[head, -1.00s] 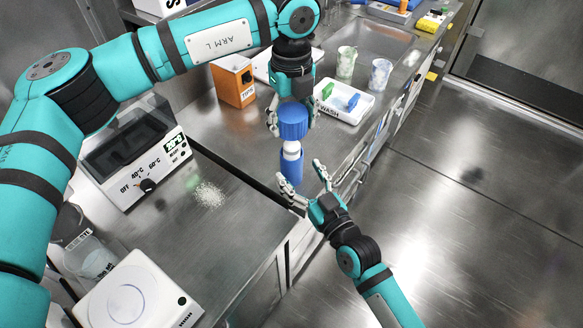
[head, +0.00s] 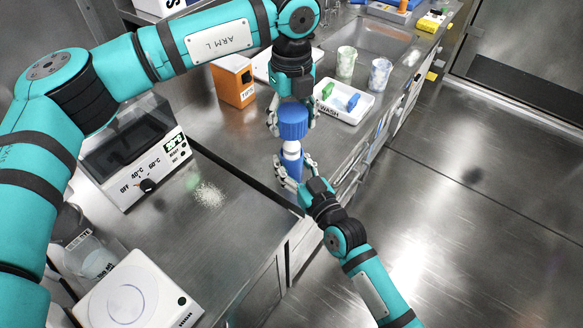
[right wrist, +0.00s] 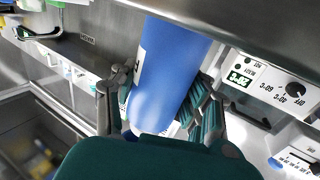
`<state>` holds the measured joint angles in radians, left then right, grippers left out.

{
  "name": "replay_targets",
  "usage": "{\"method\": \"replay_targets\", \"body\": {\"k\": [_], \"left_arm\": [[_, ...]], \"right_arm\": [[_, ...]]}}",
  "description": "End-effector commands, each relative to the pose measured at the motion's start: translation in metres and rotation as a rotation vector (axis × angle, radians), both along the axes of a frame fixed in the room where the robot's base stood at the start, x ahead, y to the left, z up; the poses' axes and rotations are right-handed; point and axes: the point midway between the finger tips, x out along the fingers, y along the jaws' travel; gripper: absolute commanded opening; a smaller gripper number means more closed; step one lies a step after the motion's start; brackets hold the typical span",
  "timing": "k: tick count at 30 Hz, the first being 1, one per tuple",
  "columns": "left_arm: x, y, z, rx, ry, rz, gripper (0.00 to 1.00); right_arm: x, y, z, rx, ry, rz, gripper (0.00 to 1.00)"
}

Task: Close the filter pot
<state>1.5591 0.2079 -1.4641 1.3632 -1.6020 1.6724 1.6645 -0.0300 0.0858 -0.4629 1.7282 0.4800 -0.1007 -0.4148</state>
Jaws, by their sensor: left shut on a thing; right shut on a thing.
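My left gripper (head: 293,122) is shut on the wide blue lid (head: 292,119), pointing down, with its fingers on either side. Directly below is the filter pot, with a white upper part (head: 291,146) and a blue lower body (head: 291,160). The pot is upright and in line under the lid; I cannot tell whether the lid touches it. My right gripper (head: 296,173) is shut on the blue body from below right. In the right wrist view the blue body (right wrist: 168,75) stands between its fingers (right wrist: 157,105); the lid is out of that view.
The pot is held near the bench edge (head: 272,190). A white wash tray (head: 350,112), two cups (head: 346,62) and an orange box (head: 233,80) stand behind it. A heater with a display (head: 140,150) and spilled white grains (head: 208,195) are left. Open floor lies right.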

Motion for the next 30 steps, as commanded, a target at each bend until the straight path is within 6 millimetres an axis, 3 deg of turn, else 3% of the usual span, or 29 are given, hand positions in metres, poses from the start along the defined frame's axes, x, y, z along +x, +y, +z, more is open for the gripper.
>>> {"method": "replay_targets", "body": {"k": [1, 8, 14, 24, 30], "left_arm": [[0.0, 0.0, 0.0, 0.0, 0.0, 0.0, 0.36], [0.0, 0.0, 0.0, 0.0, 0.0, 0.0, 0.36], [0.0, 0.0, -0.002, 0.0, 0.001, 0.0, 0.36], [-0.001, 0.0, -0.045, 0.002, 0.005, 0.0, 0.36], [0.0, -0.001, -0.05, 0.001, 0.002, 0.0, 0.36]], "right_arm": [[0.0, 0.0, 0.0, 0.0, 0.0, 0.0, 0.31], [0.0, 0.0, 0.0, 0.0, 0.0, 0.0, 0.0], [0.0, 0.0, 0.0, 0.0, 0.001, 0.0, 0.0], [0.0, 0.0, 0.0, 0.0, 0.0, 0.0, 0.0], [0.0, 0.0, 0.0, 0.0, 0.0, 0.0, 0.0]]}}
